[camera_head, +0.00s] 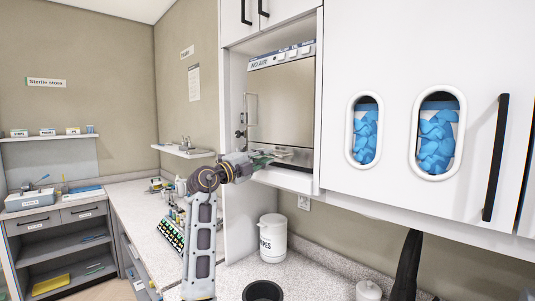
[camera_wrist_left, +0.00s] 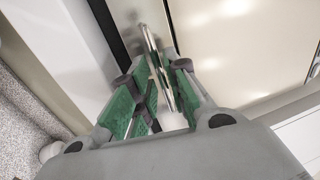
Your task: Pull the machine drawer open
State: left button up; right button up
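The machine (camera_head: 285,105) is a steel-fronted unit set in a white cabinet bay, with a control strip on top. A vertical loop handle (camera_head: 251,108) is on its left side. A low front section (camera_head: 292,154) with a dark line runs along its bottom. My left gripper (camera_head: 262,160) is at the lower left of this front. In the left wrist view, its green-padded fingers (camera_wrist_left: 160,95) are apart, with a thin shiny metal bar (camera_wrist_left: 157,62) between them. The bar lies nearer the right finger; contact is unclear. My right gripper is not in view.
A white lidded canister (camera_head: 272,238) stands on the speckled counter below the bay. White cabinet doors with oval windows (camera_head: 437,135) showing blue items fill the right. A rack of small bottles (camera_head: 170,232) is on the left counter.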

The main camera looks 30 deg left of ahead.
pick_arm(q)
jog(key=shift+x, duration=1.1)
grip_shut()
